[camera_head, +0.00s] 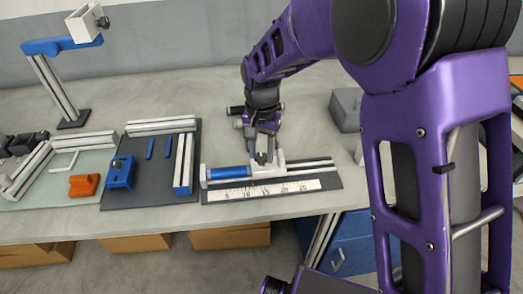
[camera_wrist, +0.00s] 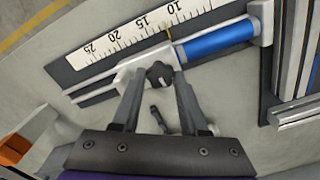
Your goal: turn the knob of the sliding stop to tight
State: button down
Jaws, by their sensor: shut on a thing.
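The sliding stop (camera_head: 268,171) is a pale block on a two-bar rail with a ruler strip (camera_head: 262,191) in front. It also shows in the wrist view (camera_wrist: 128,73). Its dark knob (camera_wrist: 159,75) sits between my fingertips. My gripper (camera_head: 262,157) comes down from above and is shut on the knob. The fingers partly cover the knob's sides, and any mark on it is too small to read. A blue cylinder (camera_head: 228,172) lies along the rail left of the stop; in the wrist view (camera_wrist: 217,39) it is at upper right.
A dark board with a blue clamp (camera_head: 121,172) and pale bars is left of the rail. An orange piece (camera_head: 84,185) lies on a greenish board further left. A lamp-like stand (camera_head: 60,85) is at back left. A grey block (camera_head: 345,109) stands right of the rail.

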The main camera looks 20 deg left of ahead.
aim_at(261, 156)
jog(key=shift+r+m, duration=0.1)
jog(key=shift+m, duration=0.6)
jog(key=shift+c, duration=2.2)
grip_release()
notch_tip(261, 156, up, 17)
jog(key=p, duration=0.1)
jog(key=shift+r+p, duration=0.2)
jog(key=shift+p, duration=0.1)
